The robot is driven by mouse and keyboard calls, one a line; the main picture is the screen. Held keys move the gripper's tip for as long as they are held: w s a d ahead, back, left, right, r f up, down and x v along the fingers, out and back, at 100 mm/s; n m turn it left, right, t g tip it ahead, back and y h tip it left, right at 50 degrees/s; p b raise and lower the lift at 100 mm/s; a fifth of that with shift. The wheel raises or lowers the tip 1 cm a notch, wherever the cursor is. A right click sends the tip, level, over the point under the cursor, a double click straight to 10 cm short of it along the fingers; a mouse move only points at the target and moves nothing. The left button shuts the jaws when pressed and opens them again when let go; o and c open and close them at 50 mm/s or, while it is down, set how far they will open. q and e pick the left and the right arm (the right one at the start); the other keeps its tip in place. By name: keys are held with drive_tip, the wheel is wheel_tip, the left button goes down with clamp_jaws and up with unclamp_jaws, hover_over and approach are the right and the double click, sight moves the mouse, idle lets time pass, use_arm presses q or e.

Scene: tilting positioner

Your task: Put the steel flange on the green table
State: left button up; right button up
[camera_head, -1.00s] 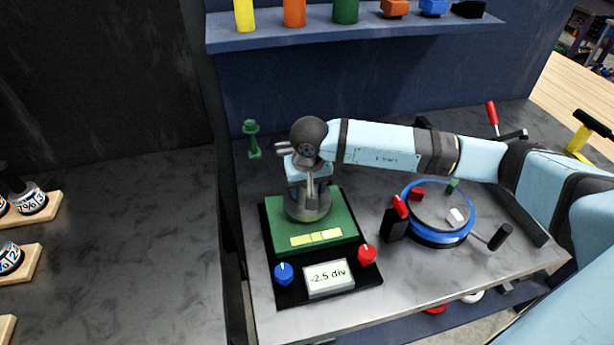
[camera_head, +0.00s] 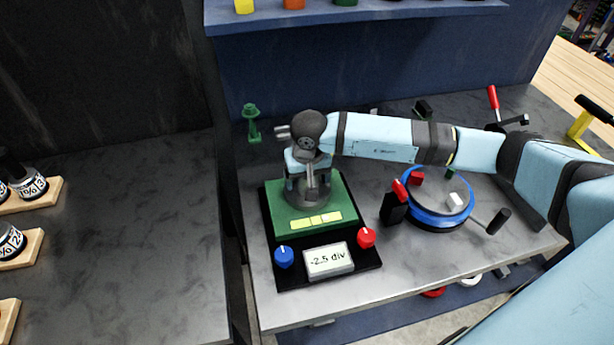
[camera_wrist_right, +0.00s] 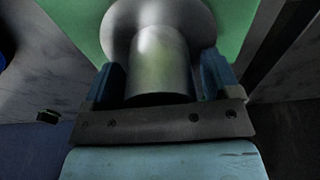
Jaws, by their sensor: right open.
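The steel flange (camera_head: 309,201) is a grey round disc with a cylindrical hub. It rests on the green table (camera_head: 340,208) of the positioner, partly hidden by my right gripper. My right gripper (camera_head: 310,190) is over the flange. In the right wrist view the flange's hub (camera_wrist_right: 160,58) lies between the two open fingers (camera_wrist_right: 162,82), with its disc against the green surface. A narrow gap shows beside the hub. My left gripper is not in view.
The positioner's black base carries a blue knob (camera_head: 284,256), a red knob (camera_head: 366,237) and a display (camera_head: 328,260) reading -2.5 div. A blue-rimmed round fixture (camera_head: 437,213) stands to the right. A green stand (camera_head: 252,122) is behind left. A shelf (camera_head: 350,15) is above.

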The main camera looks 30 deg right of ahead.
wheel_tip(320, 180, up, 12)
drive_tip(key=s+b, duration=0.1)
drive_tip(key=b, duration=0.1)
drive_tip(key=shift+s+a, duration=0.15)
drive_tip(key=shift+s, duration=0.05)
idle(0.4)
